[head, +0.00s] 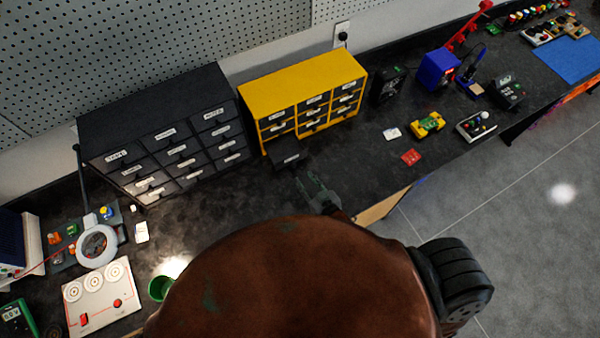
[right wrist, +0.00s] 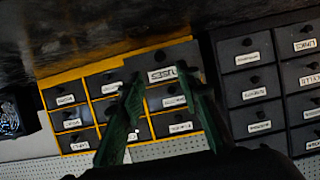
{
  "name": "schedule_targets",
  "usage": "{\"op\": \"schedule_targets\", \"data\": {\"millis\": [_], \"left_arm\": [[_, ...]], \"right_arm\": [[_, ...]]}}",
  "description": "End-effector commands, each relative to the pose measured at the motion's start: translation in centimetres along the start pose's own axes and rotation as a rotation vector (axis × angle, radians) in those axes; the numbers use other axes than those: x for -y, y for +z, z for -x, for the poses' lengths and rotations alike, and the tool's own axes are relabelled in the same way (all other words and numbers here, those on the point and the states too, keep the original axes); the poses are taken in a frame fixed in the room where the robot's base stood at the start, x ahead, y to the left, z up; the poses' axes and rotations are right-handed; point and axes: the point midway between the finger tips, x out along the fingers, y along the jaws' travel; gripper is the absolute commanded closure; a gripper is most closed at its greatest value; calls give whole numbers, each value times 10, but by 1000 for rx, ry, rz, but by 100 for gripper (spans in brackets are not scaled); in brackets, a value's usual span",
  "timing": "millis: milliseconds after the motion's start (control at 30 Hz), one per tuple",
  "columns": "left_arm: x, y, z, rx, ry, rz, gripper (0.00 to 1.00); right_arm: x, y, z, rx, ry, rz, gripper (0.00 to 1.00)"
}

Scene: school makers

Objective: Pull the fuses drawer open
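The fuses drawer (head: 288,158) is the black lower-left drawer of the yellow cabinet (head: 303,84). It sticks out well past the other drawer fronts, so it stands open. The right wrist view is upside down; there the drawer front (right wrist: 162,76) shows its white label and dark knob between my fingers. My right gripper (head: 318,179) is open and empty, a short way in front of the drawer and apart from it in the head view. Its two green-grey fingers also show spread in the right wrist view (right wrist: 166,82). My left gripper is not in view.
A black drawer cabinet (head: 165,135) stands to the left. The counter before the yellow cabinet is mostly clear.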

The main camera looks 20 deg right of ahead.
Motion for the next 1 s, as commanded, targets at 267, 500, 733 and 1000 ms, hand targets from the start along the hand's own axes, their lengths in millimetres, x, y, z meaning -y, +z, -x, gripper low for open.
{"op": "schedule_targets", "data": {"millis": [267,500,733,1000], "left_arm": [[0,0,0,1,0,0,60],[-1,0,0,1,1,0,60],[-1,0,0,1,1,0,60],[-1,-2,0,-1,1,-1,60]], "right_arm": [[0,0,36,0,0,-1,69],[0,0,40,-1,0,-1,69],[0,0,40,-1,0,-1,69],[0,0,39,0,0,-1,69]]}}
